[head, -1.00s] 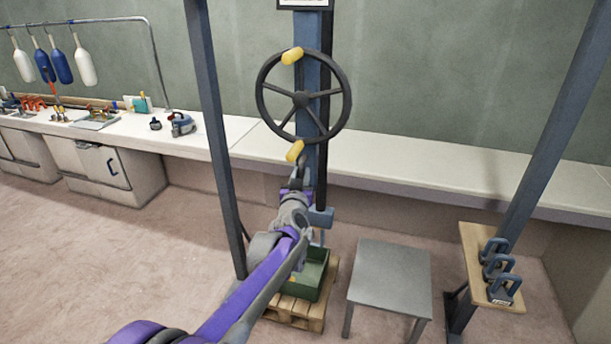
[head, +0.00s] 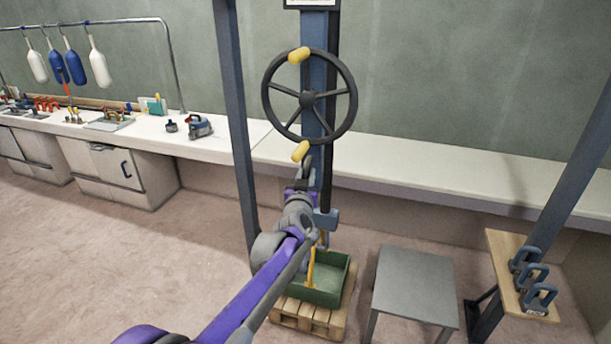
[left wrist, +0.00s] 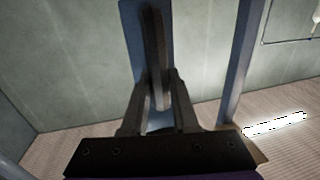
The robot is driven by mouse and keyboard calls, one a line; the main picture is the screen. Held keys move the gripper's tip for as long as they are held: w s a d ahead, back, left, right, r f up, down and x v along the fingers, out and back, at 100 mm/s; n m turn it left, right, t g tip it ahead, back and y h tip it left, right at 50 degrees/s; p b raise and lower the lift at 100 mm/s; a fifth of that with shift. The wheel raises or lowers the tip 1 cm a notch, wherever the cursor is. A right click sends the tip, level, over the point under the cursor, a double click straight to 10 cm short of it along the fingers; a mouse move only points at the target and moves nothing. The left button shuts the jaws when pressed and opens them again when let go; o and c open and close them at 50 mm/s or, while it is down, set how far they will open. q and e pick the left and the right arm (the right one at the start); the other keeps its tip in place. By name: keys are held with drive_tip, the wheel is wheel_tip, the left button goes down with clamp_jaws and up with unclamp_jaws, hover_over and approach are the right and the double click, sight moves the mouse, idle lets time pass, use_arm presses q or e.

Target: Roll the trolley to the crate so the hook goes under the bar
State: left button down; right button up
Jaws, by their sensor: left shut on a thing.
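A dark spoked handwheel (head: 308,97) with two yellow knobs is on a blue post (head: 318,60). My left gripper (head: 306,165) is at the wheel's lower edge, just under the lower knob. In the left wrist view, its fingers (left wrist: 158,108) are closed around a dark upright bar that looks like the wheel rim seen edge-on. A green crate (head: 322,296) stands below, with a yellow bar (head: 311,268) rising at it. A blue-grey block (head: 326,219), perhaps the trolley, is above the crate. My arm partly covers this area, and I cannot make out the hook clearly. My right gripper is not in view.
The crate stands on a wooden pallet (head: 307,318). A grey stool (head: 414,281) is to its right, then a wooden shelf (head: 506,262) with several clamps. A blue upright (head: 240,140) stands left. A long white counter (head: 430,177) runs behind. The floor at left is clear.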

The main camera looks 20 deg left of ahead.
use_arm(q)
drive_tip(key=shift+a, duration=0.2)
drive_tip(key=c, duration=1.1)
unclamp_jaws()
drive_tip(key=o, duration=0.4)
drive_tip(key=shift+a, duration=0.2)
drive_tip(key=shift+d, duration=0.1)
drive_tip(key=shift+d, duration=0.1)
drive_tip(key=shift+s, duration=0.25)
drive_tip(key=s, duration=0.3)
drive_tip(key=s+d, duration=0.1)
drive_tip(key=s, duration=0.6)
drive_tip(key=shift+s+d+b, duration=0.15)
drive_tip(key=shift+d+b, duration=0.2)
drive_tip(key=shift+b, duration=0.05)
